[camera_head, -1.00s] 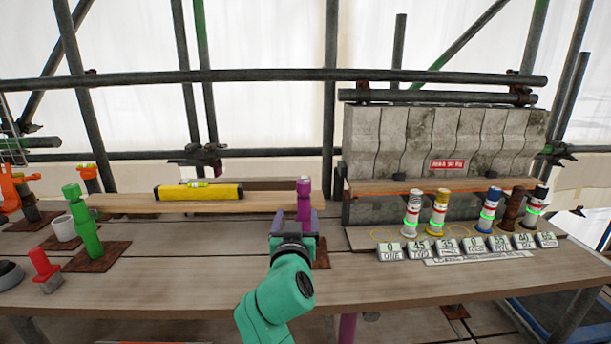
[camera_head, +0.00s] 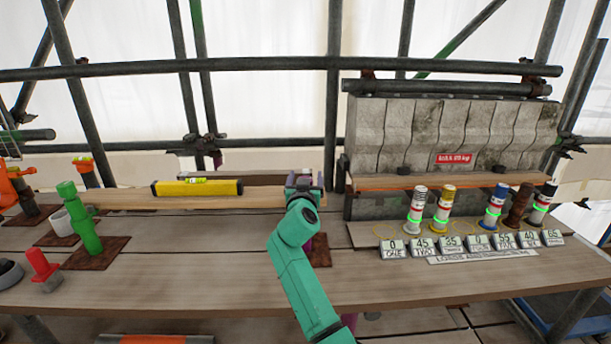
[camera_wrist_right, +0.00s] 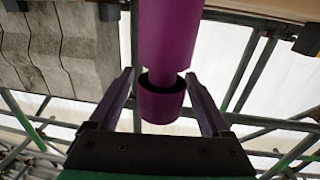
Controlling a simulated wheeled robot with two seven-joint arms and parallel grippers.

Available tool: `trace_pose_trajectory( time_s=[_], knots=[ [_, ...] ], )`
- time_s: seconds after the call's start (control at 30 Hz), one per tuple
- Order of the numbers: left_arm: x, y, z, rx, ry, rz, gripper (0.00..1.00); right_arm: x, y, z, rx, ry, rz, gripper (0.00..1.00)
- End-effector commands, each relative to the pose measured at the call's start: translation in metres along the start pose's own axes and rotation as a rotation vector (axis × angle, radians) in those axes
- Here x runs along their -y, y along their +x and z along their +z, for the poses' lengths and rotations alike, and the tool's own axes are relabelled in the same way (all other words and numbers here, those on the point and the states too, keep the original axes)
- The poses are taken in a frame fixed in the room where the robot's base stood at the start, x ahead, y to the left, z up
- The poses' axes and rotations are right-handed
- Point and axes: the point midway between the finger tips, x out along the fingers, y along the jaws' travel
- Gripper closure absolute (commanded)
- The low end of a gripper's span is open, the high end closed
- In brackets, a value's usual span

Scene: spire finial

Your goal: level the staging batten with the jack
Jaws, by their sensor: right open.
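The staging batten (camera_head: 125,199) is a pale plank lying along the back of the bench. A yellow spirit level (camera_head: 198,188) with a green vial sits on it. The purple jack is mostly hidden behind my right gripper (camera_head: 304,184) and arm in the head view; only its lower part (camera_head: 319,249) shows. In the right wrist view the purple jack (camera_wrist_right: 168,35) has a collar-like end and lies between the fingers of my open right gripper (camera_wrist_right: 158,75), with gaps on both sides. A green jack (camera_head: 84,222) stands on a rusty plate at left. My left gripper is not in view.
Stone blocks (camera_head: 455,135) stand on a ledge at back right. Several banded cylinders, such as a yellow-topped one (camera_head: 441,208), stand behind number tags at right. A red-topped piece (camera_head: 42,266) is front left. The bench's front middle is clear.

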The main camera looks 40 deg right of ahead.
Motion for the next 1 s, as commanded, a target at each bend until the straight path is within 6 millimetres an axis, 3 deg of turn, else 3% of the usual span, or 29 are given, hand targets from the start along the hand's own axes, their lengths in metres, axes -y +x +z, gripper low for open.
trace_pose_trajectory(
  time_s=[0.2,0.4,0.43,0.77,1.0],
  knots=[
    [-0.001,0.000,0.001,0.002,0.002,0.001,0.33,0.000,0.001,0.000,0.000,0.000,0.000,0.18],
    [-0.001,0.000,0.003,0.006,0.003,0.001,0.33,0.000,0.000,0.000,0.000,0.000,0.000,0.95],
    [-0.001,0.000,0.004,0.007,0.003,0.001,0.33,0.000,0.000,0.000,0.000,0.000,0.000,1.00],
    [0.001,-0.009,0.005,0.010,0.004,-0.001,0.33,0.001,0.000,-0.003,0.000,-0.002,-0.037,1.00],
    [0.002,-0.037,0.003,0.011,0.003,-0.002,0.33,0.004,-0.001,-0.006,0.002,-0.002,-0.162,1.00]
  ],
)
